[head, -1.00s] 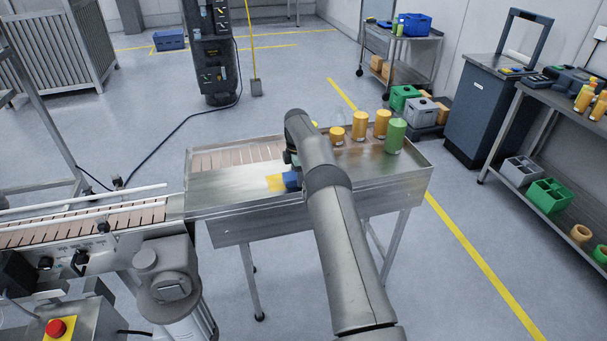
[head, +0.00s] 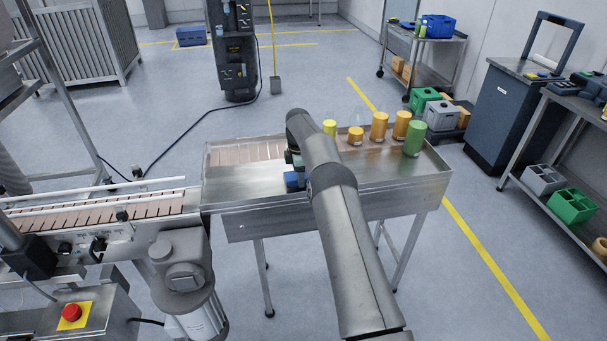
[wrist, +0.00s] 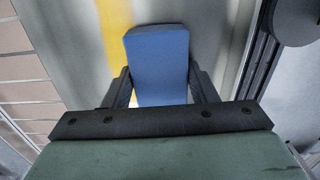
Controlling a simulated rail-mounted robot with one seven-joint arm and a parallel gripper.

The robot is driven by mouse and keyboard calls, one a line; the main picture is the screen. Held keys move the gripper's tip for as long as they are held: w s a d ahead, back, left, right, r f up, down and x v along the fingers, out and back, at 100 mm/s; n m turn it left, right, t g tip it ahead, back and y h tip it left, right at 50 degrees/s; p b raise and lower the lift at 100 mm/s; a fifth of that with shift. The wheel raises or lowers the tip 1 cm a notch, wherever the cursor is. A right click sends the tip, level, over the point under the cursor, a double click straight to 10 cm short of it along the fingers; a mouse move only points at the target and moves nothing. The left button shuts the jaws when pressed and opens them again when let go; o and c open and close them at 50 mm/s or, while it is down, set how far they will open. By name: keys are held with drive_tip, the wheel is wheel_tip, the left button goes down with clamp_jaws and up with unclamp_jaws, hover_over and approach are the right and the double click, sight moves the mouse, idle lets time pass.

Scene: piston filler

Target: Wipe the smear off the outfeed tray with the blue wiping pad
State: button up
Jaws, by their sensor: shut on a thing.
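The blue wiping pad (head: 294,181) is held low at the outfeed tray (head: 240,186), near its front edge. In the wrist view the pad (wrist: 156,45) sits between the two dark fingers of my gripper (wrist: 161,80), which is shut on it. A yellow smear (wrist: 114,35) runs as a band along the pad's left side; any part under the pad is hidden. In the head view I see no smear; pad and arm cover part of the tray. I cannot tell for sure whether the pad touches the metal.
Yellow and orange containers (head: 379,126) and a green one (head: 414,139) stand at the tray's right end. The slatted conveyor (head: 110,217) joins at the left. The tray has raised walls at its back and right. Its left middle is bare.

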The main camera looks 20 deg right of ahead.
sight(283, 184)
drive_tip(key=shift+w+a, duration=0.2)
drive_tip(key=shift+a, duration=2.6)
drive_tip(key=shift+s+d+f, duration=0.1)
drive_tip(key=shift+s+d, duration=0.05)
drive_tip(key=shift+d, duration=1.7)
drive_tip(key=shift+s+d+p, duration=0.15)
drive_tip(key=shift+d+p, duration=0.15)
drive_tip(key=shift+d, duration=2.2)
drive_tip(key=shift+s+d+p, duration=0.15)
drive_tip(key=shift+d+p, duration=0.1)
drive_tip(key=shift+d, duration=2.2)
drive_tip(key=shift+s+d+p, duration=0.15)
drive_tip(key=shift+d+p, duration=0.15)
drive_tip(key=shift+d, duration=1.35)
drive_tip(key=shift+a+b, duration=0.45)
drive_tip(key=shift+a, duration=0.55)
drive_tip(key=shift+w+a+b, duration=0.15)
drive_tip(key=shift+a, duration=1.1)
drive_tip(key=shift+w+a+b, duration=0.1)
drive_tip(key=shift+a+b, duration=0.05)
drive_tip(key=shift+a, duration=1.05)
drive_tip(key=shift+w+a, duration=0.1)
drive_tip(key=shift+a, duration=1.5)
drive_tip(key=shift+w+a, duration=0.2)
drive_tip(key=shift+a, duration=3.2)
